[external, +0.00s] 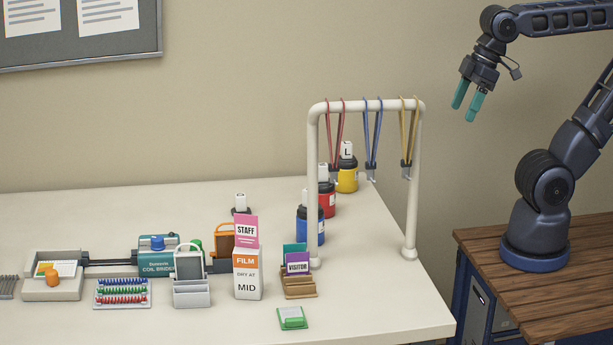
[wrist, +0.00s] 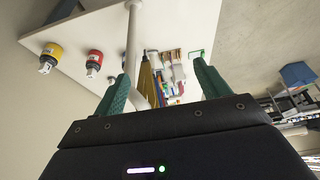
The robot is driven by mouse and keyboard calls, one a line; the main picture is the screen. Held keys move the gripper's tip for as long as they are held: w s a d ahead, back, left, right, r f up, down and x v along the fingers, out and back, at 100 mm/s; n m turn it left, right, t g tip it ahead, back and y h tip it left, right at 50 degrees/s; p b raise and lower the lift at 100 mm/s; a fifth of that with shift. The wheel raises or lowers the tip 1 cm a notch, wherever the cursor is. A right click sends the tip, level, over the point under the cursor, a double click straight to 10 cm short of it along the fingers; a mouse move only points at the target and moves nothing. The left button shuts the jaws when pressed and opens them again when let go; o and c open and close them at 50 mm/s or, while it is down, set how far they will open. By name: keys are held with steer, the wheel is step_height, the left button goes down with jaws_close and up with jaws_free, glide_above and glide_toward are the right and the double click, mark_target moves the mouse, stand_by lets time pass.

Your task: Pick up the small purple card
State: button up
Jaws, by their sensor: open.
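The small purple card (external: 297,264), marked VISITOR, stands upright in a wooden holder (external: 299,288) near the front right of the white table. A teal card (external: 294,248) stands just behind it. My gripper (external: 465,112) is open and empty, high up to the right of the table and far from the card. Its two teal fingers are spread apart in the wrist view (wrist: 162,70). In that view the table's objects are small and tilted, and I cannot pick out the purple card.
A white rail (external: 366,105) with hanging lanyards stands between my gripper and the card. Blue (external: 311,230), red (external: 327,200) and yellow (external: 347,180) bottles stand by it. A FILM box (external: 247,276) and a green-edged pad (external: 292,318) are near the holder. The table's front right is clear.

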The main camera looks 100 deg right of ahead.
steer(key=w+a+r+n+g+h, duration=0.1)
steer(key=w+r+n, duration=0.25)
steer(key=w, duration=0.45)
steer(key=w+r+n+g+h, duration=0.1)
steer(key=w+r+n, duration=0.3)
steer(key=w, duration=0.5)
steer(key=n+g+h, duration=0.3)
steer(key=n, duration=0.8)
glide_above(298, 253)
steer(key=a, duration=0.4)
step_height(298, 253, down, 33)
steer(key=shift+m, duration=0.25)
steer(key=x, duration=0.5)
steer(key=shift+s+f, duration=0.1)
steer(key=shift+s, duration=0.05)
steer(key=shift+y, duration=0.3)
steer(key=shift+w+d+x, duration=0.15)
steer(key=shift+x, duration=0.75)
steer(key=shift+w+d+x, duration=0.1)
steer(key=shift+x, duration=0.8)
steer(key=shift+w+d+x, duration=0.15)
steer(key=shift+x, duration=0.75)
steer(key=c, duration=1)
steer(key=shift+r, duration=0.25)
steer(key=shift+c, duration=0.2)
